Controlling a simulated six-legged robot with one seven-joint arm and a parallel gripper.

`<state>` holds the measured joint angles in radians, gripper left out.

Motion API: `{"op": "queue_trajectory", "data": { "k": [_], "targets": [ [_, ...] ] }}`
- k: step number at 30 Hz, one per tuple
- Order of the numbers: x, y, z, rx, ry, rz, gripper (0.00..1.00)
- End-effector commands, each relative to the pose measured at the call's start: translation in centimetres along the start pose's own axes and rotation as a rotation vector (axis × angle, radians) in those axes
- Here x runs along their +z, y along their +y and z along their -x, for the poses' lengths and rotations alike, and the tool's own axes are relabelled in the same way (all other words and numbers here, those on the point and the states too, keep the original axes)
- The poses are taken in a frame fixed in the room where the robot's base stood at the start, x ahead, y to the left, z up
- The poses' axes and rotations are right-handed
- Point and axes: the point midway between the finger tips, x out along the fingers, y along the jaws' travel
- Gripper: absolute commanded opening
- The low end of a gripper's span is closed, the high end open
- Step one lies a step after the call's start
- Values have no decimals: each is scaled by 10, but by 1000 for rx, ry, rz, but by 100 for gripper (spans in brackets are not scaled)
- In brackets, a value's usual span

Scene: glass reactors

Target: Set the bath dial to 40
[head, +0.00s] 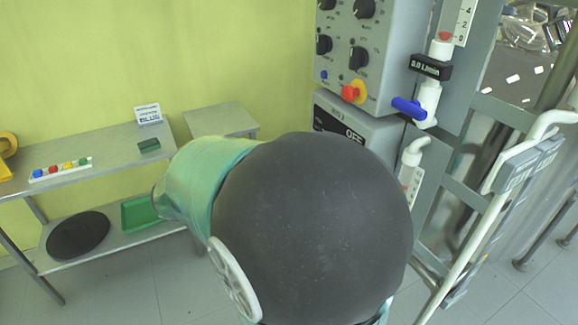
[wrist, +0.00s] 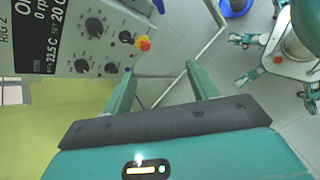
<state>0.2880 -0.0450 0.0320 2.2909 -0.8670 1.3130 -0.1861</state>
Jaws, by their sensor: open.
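A grey control panel (head: 385,75) with several black dials is at the upper right in the head view. It also shows at the upper left in the wrist view (wrist: 70,50), turned on its side. One large dial (wrist: 94,27) and another dial (wrist: 82,66) are on it; their labels are too small to tell which is the bath dial. A dark display (wrist: 35,35) beside them reads about 23.5 C and SET 20 C. My gripper (wrist: 160,70) is open and empty, with the panel to the left of its fingers. In the head view my arm hides it.
A red stop button on a yellow base (wrist: 143,43) is on the panel near the fingers. A blue-handled valve (head: 410,108) and metal frame stand right of the panel. A bench (head: 115,150) with small coloured items is at the left.

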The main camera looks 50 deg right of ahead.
Motion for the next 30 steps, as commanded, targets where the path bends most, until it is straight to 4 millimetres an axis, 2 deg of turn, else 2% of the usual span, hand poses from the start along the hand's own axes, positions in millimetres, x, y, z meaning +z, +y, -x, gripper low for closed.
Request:
{"op": "queue_trajectory", "data": {
  "k": [1, 6, 12, 20, 23, 30],
  "targets": [
    [0, 11, -16, 26, -85, 53, 58],
    [-4, 51, -59, 141, -344, 238, 58],
    [-19, 85, -98, 253, -563, 420, 58],
    [-27, 101, -115, 304, -646, 492, 58],
    [-22, 105, -123, 302, -647, 491, 58],
    [0, 124, -156, 300, -646, 490, 58]
  ]
}}
